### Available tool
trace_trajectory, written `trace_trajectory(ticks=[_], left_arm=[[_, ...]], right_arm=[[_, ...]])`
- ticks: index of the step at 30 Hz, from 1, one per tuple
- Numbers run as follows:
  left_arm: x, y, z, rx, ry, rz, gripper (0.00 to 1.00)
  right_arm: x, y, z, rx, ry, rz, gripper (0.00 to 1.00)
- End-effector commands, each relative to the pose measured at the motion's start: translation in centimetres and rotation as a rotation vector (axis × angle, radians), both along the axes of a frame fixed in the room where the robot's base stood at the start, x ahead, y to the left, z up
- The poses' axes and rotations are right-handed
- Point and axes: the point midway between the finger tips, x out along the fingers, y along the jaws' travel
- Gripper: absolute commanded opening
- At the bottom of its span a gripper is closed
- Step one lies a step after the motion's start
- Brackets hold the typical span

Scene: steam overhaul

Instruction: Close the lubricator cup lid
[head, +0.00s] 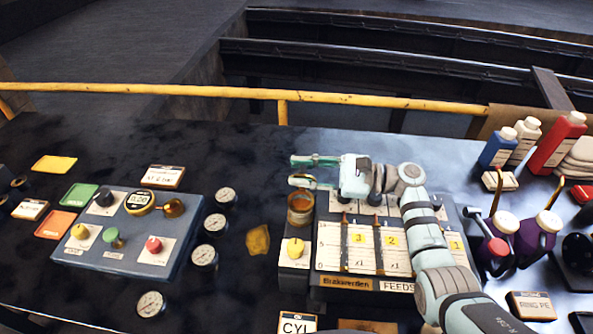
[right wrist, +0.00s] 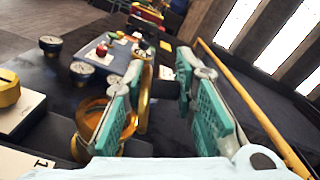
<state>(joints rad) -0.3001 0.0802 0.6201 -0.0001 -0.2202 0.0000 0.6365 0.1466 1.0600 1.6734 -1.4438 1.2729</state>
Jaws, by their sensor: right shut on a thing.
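The brass lubricator cup (head: 300,207) stands at the left edge of the grey feeds panel, below my right gripper in the head view. In the right wrist view the cup (right wrist: 92,122) is at lower left, partly behind a teal finger. Its brass lid (right wrist: 146,98) stands up on edge beside the cup, between the fingers and close to the left one. My right gripper (head: 305,171) has its teal fingers spread around the lid, pointing left just above and behind the cup. The lid is hardly visible in the head view. My left gripper is not in view.
A yellow knob (head: 295,247) sits just in front of the cup. A gauge-and-button panel (head: 130,233) and loose dials (head: 204,256) lie to the left. A yellow rail (head: 230,92) runs behind the table. Bottles (head: 497,147) and purple oil cans (head: 537,240) stand at right.

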Motion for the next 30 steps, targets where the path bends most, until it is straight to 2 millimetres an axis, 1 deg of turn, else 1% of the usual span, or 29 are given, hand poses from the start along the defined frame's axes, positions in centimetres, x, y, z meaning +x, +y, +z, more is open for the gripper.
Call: trace_trajectory(ticks=[1,15,16,18,26,28,30], left_arm=[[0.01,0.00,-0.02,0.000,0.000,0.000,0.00],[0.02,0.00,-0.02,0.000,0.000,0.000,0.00],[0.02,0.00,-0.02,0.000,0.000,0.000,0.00],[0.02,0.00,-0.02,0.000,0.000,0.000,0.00],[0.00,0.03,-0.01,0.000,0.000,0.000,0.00],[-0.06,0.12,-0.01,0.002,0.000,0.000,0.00],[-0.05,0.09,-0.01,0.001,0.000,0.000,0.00]], right_arm=[[0.02,-0.18,-0.26,-0.006,0.002,-0.004,0.00],[0.00,-0.17,-0.28,-0.006,-0.002,-0.004,0.00],[0.00,-0.17,-0.28,-0.006,-0.002,-0.004,0.28],[-0.01,-0.14,-0.26,-0.007,-0.002,-0.003,0.40],[-0.01,0.08,-0.12,-0.004,-0.003,0.002,0.40],[-0.04,-0.14,-0.12,-0.004,-0.003,0.002,0.40],[-0.15,-0.89,-0.14,-0.004,-0.003,0.001,0.40]])
